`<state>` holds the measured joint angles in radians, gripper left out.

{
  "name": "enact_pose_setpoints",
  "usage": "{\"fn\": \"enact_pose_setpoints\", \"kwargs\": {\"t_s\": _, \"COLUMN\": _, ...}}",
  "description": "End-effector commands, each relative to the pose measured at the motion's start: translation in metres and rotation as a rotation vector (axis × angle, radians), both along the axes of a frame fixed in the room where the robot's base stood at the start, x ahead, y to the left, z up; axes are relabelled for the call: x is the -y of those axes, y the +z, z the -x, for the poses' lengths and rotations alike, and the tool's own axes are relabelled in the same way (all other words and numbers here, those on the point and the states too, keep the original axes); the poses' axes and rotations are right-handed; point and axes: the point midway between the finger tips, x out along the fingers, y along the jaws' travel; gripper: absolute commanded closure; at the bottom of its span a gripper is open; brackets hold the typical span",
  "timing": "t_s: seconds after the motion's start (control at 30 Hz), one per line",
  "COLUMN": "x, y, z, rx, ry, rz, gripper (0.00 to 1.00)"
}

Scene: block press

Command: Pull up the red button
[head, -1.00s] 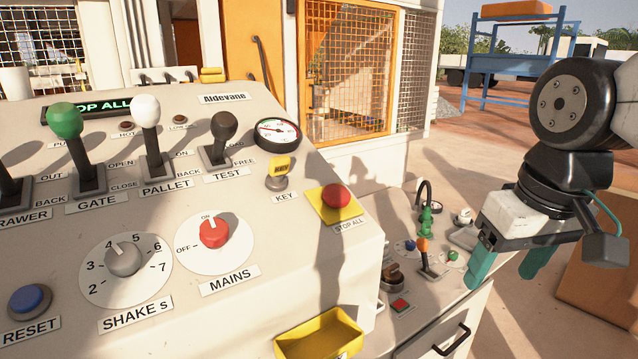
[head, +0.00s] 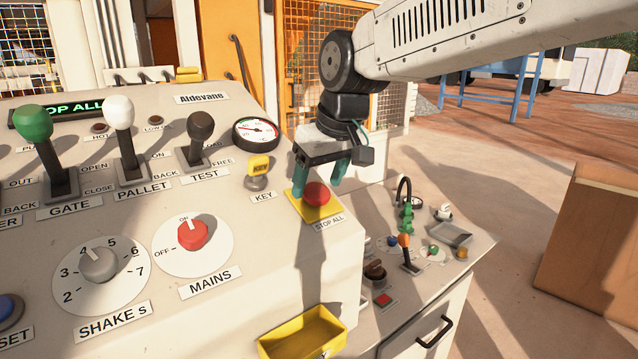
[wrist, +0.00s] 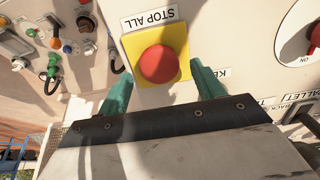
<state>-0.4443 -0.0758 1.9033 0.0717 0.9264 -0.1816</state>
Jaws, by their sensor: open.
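The red button (head: 317,194) is a round mushroom head on a yellow square plate (head: 302,207), above the STOP ALL label at the right edge of the sloped panel. In the wrist view the red button (wrist: 160,64) lies between and beyond the fingertips, with the yellow plate (wrist: 150,38) around it. My gripper (head: 318,187) is open, its teal fingers pointing down. In the head view one finger is at the left of the button and the other behind its right side. My gripper (wrist: 157,85) holds nothing. I cannot tell whether the fingers touch the plate.
The yellow KEY switch (head: 258,170) and the round gauge (head: 256,133) stand close to the left of my gripper. The red MAINS knob (head: 193,233) is further left. A yellow tray (head: 303,333) hangs below. A lower side panel (head: 450,270) with small controls is at the right.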

Motion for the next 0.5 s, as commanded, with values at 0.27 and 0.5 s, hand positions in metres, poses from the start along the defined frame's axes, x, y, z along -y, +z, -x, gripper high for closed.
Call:
{"fn": "enact_pose_setpoints", "kwargs": {"t_s": 0.27, "x": -0.0025, "y": -0.0120, "z": -0.0039, "rx": 0.000, "ry": 0.000, "rz": 0.000, "gripper": 0.33}}
{"fn": "enact_pose_setpoints", "kwargs": {"t_s": 0.5, "x": -0.0026, "y": -0.0118, "z": -0.0038, "rx": 0.000, "ry": 0.000, "rz": 0.000, "gripper": 0.58}}
